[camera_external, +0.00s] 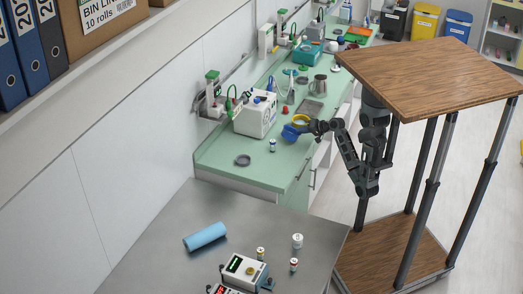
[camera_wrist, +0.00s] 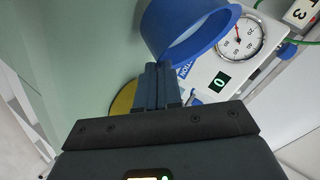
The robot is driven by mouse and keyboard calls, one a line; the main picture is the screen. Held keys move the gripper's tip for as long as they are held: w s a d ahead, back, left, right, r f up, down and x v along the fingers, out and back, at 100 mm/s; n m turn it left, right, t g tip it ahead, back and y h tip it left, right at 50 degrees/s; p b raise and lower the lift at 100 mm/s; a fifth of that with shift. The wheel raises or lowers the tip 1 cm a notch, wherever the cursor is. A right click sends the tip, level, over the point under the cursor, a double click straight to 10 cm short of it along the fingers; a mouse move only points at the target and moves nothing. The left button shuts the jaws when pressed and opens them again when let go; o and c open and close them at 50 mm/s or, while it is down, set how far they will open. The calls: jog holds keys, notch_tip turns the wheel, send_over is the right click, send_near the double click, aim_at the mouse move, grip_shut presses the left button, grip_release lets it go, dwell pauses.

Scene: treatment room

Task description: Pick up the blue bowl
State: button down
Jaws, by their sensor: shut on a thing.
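The blue bowl (camera_external: 290,134) is at the tip of my gripper (camera_external: 309,128), above the front part of the green counter (camera_external: 222,164). In the wrist view the blue bowl (camera_wrist: 176,22) is tilted, with its rim toward the camera. The fingers of my gripper (camera_wrist: 158,72) are shut on the bowl's near wall. I cannot tell from these views exactly how high the bowl is above the counter.
A yellow round thing (camera_external: 300,120) is just behind the bowl; it partly shows in the wrist view (camera_wrist: 122,104). A white device with a dial (camera_external: 256,113) stands to the left. A grey dish (camera_external: 242,160) and a small bottle (camera_external: 272,145) are nearer. A metal pitcher (camera_external: 320,86) stands farther back.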

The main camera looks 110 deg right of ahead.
notch_tip(320, 180, up, 17)
jog(key=p, duration=0.9)
